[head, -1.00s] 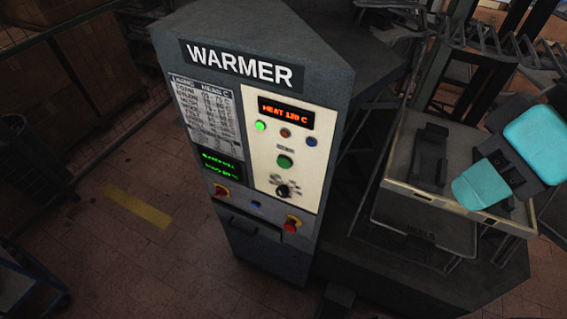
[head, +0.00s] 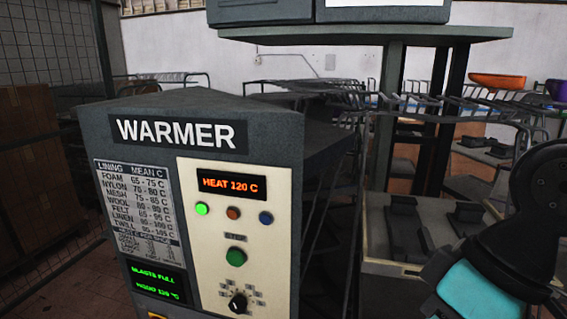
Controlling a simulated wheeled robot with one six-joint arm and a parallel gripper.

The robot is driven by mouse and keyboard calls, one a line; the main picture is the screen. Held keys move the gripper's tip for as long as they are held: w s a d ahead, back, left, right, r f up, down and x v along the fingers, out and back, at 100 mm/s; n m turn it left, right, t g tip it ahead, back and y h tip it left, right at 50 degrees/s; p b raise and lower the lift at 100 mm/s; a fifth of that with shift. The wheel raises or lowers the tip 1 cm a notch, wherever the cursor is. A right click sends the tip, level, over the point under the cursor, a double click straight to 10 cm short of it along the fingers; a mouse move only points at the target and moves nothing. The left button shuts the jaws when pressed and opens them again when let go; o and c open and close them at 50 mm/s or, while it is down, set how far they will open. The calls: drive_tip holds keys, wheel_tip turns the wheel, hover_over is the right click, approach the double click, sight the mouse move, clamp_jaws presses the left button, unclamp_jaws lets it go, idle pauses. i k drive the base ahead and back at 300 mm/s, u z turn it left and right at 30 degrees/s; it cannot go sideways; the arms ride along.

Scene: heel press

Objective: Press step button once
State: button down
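The warmer cabinet (head: 205,103) stands left of centre in the head view, with a pale control panel on its front. A round green button (head: 236,256) sits mid-panel, under a small label that I cannot read clearly. Above it are a lit green lamp (head: 202,209), an unlit orange-brown one (head: 233,213) and a blue one (head: 266,218). The orange display (head: 231,185) reads HEAT 120 C. A black selector knob (head: 238,303) is below the green button. My arm's black and teal links show at the lower right, well apart from the panel; my gripper is out of frame.
A lining temperature chart (head: 138,207) and a green-text screen (head: 156,281) are left of the panel. A pale-edged tray with black fixtures (head: 377,235) stands to the right, near my arm. Wire racks (head: 440,108) are behind. The space before the panel looks clear.

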sight(235, 258)
drive_tip(key=k, duration=0.5)
drive_tip(key=u, duration=2.35)
drive_tip(key=i, duration=1.65)
drive_tip(key=z, duration=2.85)
